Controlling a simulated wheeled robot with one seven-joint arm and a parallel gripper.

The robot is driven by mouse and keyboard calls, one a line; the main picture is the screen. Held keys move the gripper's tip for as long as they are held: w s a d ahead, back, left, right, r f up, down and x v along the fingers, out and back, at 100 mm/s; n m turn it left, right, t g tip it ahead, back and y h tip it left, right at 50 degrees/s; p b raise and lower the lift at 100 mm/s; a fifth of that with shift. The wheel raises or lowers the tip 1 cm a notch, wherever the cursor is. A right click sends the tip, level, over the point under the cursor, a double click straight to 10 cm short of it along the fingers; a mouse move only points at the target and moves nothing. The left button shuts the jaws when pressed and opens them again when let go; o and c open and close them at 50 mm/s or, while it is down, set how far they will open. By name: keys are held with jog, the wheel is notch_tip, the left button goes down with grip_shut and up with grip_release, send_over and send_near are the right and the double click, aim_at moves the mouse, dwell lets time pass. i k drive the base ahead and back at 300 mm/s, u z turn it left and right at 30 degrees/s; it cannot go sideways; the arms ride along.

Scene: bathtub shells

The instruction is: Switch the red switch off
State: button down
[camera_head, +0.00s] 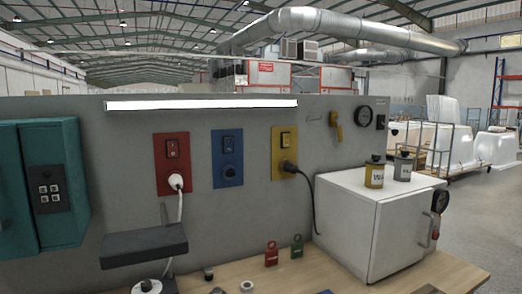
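The red switch (172,148) is a small rocker at the top of a red plate (160,168) on the grey wall panel, left of centre. Its face is too small to tell whether it is on or off. A white plug (176,182) sits in the socket below it, and its white cord hangs down. My gripper is not in view, and nothing touches the switch.
A blue plate (217,160) and a yellow plate (277,170) with switches stand to the right. A dark shelf (144,246) juts out below the red plate. A teal box (60,230) is at left, a white cabinet (345,220) at right.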

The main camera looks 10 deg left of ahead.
aim_at(173, 147)
jog(key=z, duration=0.7)
jog(key=k, duration=1)
jog(key=u, duration=1.55)
jog(key=i, duration=0.4)
